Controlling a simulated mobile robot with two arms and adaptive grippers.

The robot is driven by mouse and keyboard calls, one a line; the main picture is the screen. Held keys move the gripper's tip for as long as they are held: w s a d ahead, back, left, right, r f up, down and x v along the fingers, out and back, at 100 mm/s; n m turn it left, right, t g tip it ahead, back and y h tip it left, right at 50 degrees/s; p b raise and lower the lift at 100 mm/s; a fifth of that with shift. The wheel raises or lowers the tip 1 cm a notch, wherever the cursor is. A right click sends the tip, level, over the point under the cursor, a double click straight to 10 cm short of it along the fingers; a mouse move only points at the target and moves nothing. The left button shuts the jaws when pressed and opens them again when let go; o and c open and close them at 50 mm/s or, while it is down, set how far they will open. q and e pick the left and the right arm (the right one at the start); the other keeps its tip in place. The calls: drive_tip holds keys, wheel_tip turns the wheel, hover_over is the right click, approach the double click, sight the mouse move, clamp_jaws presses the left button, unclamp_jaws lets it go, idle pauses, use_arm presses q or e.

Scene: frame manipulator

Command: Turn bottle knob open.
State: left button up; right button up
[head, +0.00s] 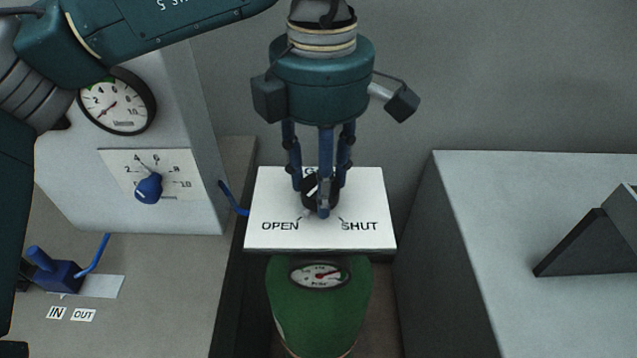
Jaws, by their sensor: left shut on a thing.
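The black bottle knob (312,192) sits on a white plate (272,205) marked OPEN at left and SHUT at right. A white mark on the knob shows between the fingers, but its exact pointing is partly hidden. My left gripper (320,196) comes down from above with its blue fingers around the knob, shut on it. The green bottle (320,300) with a small round gauge (320,276) stands below the plate's front edge. My right gripper is not in view.
At left, a grey panel holds a round dial (117,101) and a blue numbered knob (148,188). A blue lever switch (53,272) sits by IN and OUT labels. At right, a grey box (460,220) carries a dark wedge (580,246).

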use_arm(q)
drive_tip(key=shift+d+r+m, duration=0.1)
drive_tip(key=shift+d+m, duration=0.1)
drive_tip(key=shift+m, duration=0.3)
idle(0.3)
drive_tip(key=o, duration=1.1)
drive_tip(key=shift+c, duration=0.2)
drive_tip(key=shift+o, duration=0.5)
drive_tip(key=shift+d, duration=0.15)
drive_tip(key=shift+r, duration=0.3)
wheel_tip(320, 180, up, 11)
drive_tip(key=shift+r, duration=0.15)
